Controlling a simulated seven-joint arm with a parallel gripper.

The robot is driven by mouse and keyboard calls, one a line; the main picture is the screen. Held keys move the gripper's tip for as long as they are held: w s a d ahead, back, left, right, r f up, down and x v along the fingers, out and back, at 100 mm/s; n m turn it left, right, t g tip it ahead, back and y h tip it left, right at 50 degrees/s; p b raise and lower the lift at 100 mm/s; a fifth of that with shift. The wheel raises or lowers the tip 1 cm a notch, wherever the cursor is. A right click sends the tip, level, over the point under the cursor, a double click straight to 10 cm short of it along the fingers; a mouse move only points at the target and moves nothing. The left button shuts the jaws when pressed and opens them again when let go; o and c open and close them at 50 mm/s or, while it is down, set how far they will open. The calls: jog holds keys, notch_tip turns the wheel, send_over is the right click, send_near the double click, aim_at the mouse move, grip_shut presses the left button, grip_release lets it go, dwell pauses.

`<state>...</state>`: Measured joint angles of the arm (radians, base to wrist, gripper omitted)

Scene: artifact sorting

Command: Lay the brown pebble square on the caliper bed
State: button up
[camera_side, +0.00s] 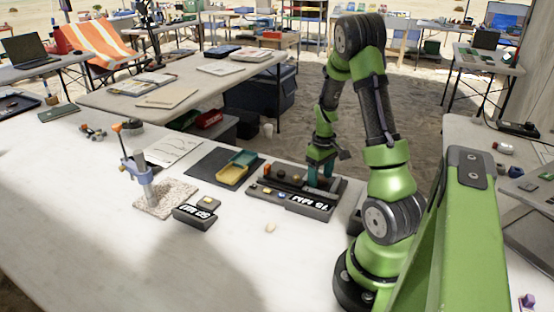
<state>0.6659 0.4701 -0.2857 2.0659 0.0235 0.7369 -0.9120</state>
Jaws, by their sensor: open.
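My gripper (320,176) points down over the right part of a long dark device, which looks like the caliper bed (333,187). Its teal fingers are open. What lies between the fingers is too small to make out. The device has a front display that seems to read 75 MM, an orange part at its left end and several small pieces on it. A small tan-brown pebble (271,228) lies on the white table in front of the device, apart from my gripper. I cannot tell for sure which small piece is the brown pebble.
Left of the device are a dark mat (205,166) with a yellow tray (232,174) and a teal tray (243,158), a small display block (195,216), and an upright tool on a speckled slab (166,199). The table's front is mostly clear.

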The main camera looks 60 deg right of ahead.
notch_tip(320, 180, up, 12)
jog(key=w+a+r+t, duration=0.2)
jog(key=w+a+r, duration=0.15)
jog(key=a, duration=0.45)
jog(key=w+a+r+t, duration=0.2)
jog(key=a+r, duration=0.2)
jog(key=a, duration=0.5)
jog(key=s+a+r+t+y, duration=0.1)
jog(key=s+a, duration=0.1)
jog(key=a, duration=0.5)
jog(key=s+a+r+t+y, duration=0.1)
jog(key=s+a+r+t, duration=0.1)
jog(key=a, duration=0.6)
jog(key=shift+s+r, duration=0.15)
